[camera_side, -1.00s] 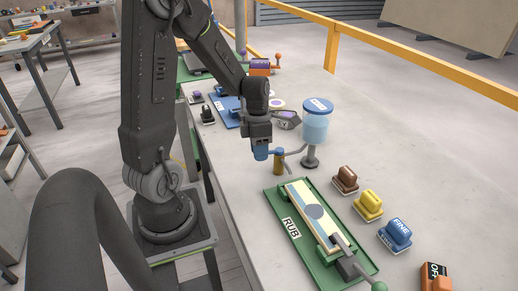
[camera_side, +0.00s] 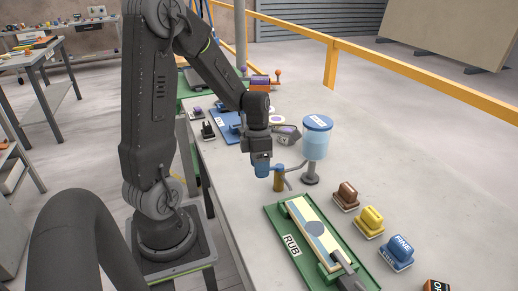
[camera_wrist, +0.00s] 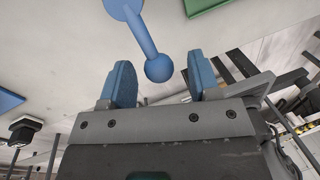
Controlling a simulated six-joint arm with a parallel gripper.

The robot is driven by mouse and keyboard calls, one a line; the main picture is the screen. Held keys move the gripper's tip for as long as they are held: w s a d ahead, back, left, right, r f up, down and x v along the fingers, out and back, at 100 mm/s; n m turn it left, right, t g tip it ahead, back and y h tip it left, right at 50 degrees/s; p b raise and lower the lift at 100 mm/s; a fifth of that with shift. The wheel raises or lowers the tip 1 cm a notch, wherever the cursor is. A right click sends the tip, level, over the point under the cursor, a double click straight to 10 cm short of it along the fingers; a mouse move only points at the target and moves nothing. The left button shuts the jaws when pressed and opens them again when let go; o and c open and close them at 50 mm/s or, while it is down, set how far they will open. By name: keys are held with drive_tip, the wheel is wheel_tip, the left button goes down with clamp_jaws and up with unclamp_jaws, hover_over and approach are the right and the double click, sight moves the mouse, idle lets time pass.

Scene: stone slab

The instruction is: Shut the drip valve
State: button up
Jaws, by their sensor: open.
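The drip valve (camera_side: 279,169) has a blue top on a short brass post, beside a tank (camera_side: 316,140) with a blue lid and pale blue body. In the wrist view its blue lever (camera_wrist: 145,38) runs from a round hub (camera_wrist: 123,7) to a ball end (camera_wrist: 159,68). My gripper (camera_side: 262,171) is just left of the valve in the side view, its fingers pointing down. In the wrist view the blue fingers (camera_wrist: 160,75) are apart, with the ball between them in the picture. Contact is not visible. In the side view the fingers partly hide the lever.
A green tray (camera_side: 292,272) marked RUB holds a long strip in front of the valve. Brown (camera_side: 346,196), yellow (camera_side: 371,218) and blue (camera_side: 397,251) blocks stand to its right. A blue board (camera_side: 226,121) lies behind my gripper.

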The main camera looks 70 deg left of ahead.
wheel_tip(320, 180, up, 13)
drive_tip(key=a, duration=0.2)
drive_tip(key=shift+w+a, duration=0.25)
drive_tip(key=s+d+r+m+t+y, duration=0.1)
drive_tip(key=s+d+m+t, duration=0.2)
drive_tip(key=d+m, duration=0.6)
drive_tip(key=s+d+r+m+t+y, duration=0.1)
drive_tip(key=d+m, duration=0.8)
drive_tip(key=m, duration=1.6)
drive_tip(key=s+r+t, duration=0.1)
drive_tip(key=s+t, duration=0.1)
drive_tip(key=s, duration=0.1)
drive_tip(key=shift+d+r, duration=0.15)
drive_tip(key=shift+d, duration=0.15)
